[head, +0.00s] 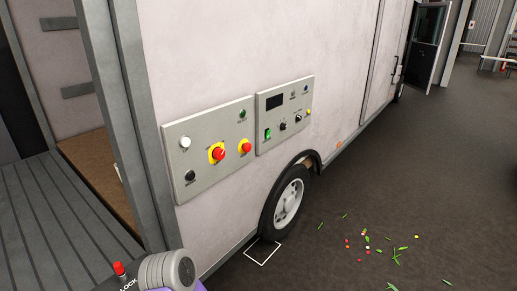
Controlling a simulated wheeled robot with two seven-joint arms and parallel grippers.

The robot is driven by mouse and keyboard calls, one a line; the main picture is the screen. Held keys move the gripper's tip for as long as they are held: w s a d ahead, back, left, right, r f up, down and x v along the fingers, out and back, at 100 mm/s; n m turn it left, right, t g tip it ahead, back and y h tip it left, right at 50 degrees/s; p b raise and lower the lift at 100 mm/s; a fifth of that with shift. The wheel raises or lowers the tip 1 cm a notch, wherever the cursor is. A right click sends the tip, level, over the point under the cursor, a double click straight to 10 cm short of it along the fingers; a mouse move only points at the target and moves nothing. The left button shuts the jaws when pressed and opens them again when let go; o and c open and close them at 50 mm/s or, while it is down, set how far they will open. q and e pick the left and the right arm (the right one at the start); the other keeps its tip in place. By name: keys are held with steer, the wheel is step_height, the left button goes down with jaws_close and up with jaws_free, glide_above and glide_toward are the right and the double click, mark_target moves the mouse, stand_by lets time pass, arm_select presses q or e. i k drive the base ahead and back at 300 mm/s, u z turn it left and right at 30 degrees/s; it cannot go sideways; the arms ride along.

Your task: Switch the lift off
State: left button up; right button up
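A grey control panel (207,130) is on the truck's side wall. The labels are too small to read. Neither of my grippers is in view.
The truck's wheel (289,203) stands below the panels, by a white square outline (263,253) on the floor. Green leaves and petals (380,245) lie scattered to the right. A ribbed grey platform (55,215) is at left. The right floor is mostly open.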

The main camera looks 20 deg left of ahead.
mark_target(219, 153)
steer(key=u, duration=0.3)
steer(key=i, duration=0.85)
steer(key=u, duration=0.7)
